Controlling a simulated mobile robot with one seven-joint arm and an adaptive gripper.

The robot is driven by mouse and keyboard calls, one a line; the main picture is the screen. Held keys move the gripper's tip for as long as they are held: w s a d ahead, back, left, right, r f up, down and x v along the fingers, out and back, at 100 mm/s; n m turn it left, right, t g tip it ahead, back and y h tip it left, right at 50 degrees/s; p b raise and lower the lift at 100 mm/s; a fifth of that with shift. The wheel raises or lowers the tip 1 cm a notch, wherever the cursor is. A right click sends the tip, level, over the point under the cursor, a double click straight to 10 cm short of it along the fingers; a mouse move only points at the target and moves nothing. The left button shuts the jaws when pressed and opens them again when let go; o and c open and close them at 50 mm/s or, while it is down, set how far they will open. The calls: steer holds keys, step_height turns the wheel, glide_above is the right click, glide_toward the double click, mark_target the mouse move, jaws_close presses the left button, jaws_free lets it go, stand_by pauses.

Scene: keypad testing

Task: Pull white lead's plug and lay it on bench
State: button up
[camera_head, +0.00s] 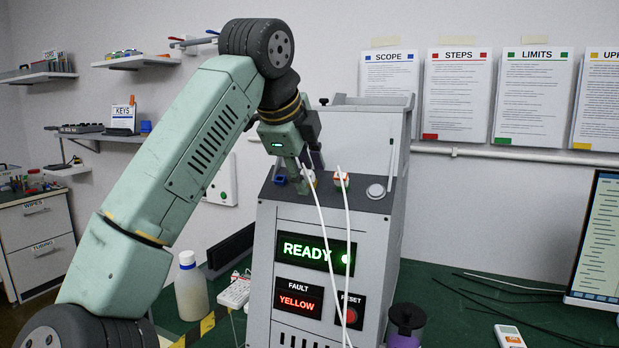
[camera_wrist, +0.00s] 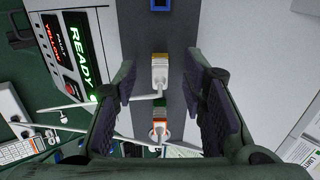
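My gripper (camera_head: 302,168) is open above the top of the grey test unit (camera_head: 382,240). In the wrist view, its two dark purple finger pads (camera_wrist: 162,82) stand on either side of a white plug with a yellowish collar (camera_wrist: 160,70), with gaps on both sides. A white lead runs left from this plug. The green bench (camera_head: 450,290) is under the unit.
A blue socket (camera_head: 279,180) is left of the plugs. The unit shows READY and FAULT YELLOW. A white bottle (camera_head: 191,287) stands left on the bench, and a purple-and-black container (camera_head: 406,325) stands right. Black cables and a white handheld device (camera_head: 509,336) lie further right.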

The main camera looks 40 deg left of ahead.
steer(key=shift+c, duration=0.5)
jaws_close()
stand_by(0.4)
steer(key=shift+r, duration=0.1)
steer(key=shift+p+v, duration=0.95)
steer(key=shift+v, duration=2)
